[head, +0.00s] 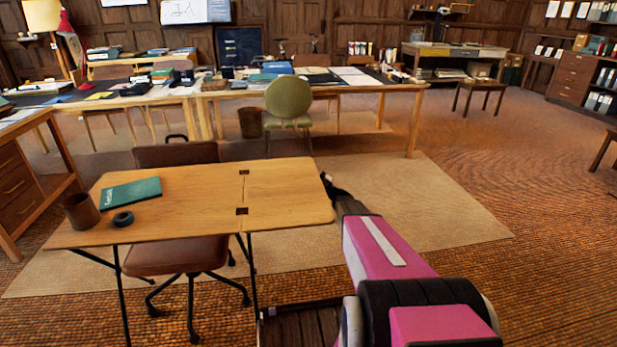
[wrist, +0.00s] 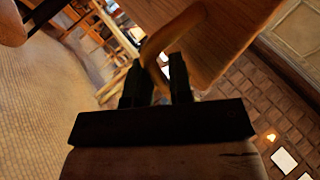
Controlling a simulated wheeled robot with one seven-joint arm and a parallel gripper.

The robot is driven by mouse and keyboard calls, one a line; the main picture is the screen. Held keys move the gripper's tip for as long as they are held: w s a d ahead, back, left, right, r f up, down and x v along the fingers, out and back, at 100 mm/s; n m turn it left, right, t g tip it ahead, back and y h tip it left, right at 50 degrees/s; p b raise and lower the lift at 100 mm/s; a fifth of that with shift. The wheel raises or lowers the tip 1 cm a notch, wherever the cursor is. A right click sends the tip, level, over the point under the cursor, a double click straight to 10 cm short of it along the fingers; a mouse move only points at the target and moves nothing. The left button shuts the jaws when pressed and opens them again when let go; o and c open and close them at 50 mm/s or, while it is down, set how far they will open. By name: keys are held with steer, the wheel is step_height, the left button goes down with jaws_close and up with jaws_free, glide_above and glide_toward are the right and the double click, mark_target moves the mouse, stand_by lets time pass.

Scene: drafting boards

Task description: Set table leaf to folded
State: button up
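The wooden table (head: 165,207) stands on thin dark legs at the left-centre. Its table leaf (head: 287,193) is the right-hand part, joined by two dark hinges, and lies level with the rest of the top. My gripper (head: 328,184) is at the leaf's right edge in the head view, with the arm reaching from the lower right. In the wrist view, my gripper's dark fingers (wrist: 156,72) stand close together with the leaf's curved wooden rim (wrist: 177,32) between them. They appear shut on the rim. The exact contact is dark and partly hidden.
A green book (head: 130,194), a brown cup (head: 81,212) and a dark ring (head: 123,218) lie on the main tabletop. A brown chair (head: 176,256) stands under it. A long desk (head: 392,88) and a green chair (head: 288,100) are behind. Rug (head: 440,205) and floor at right are clear.

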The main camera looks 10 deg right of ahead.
jaws_close()
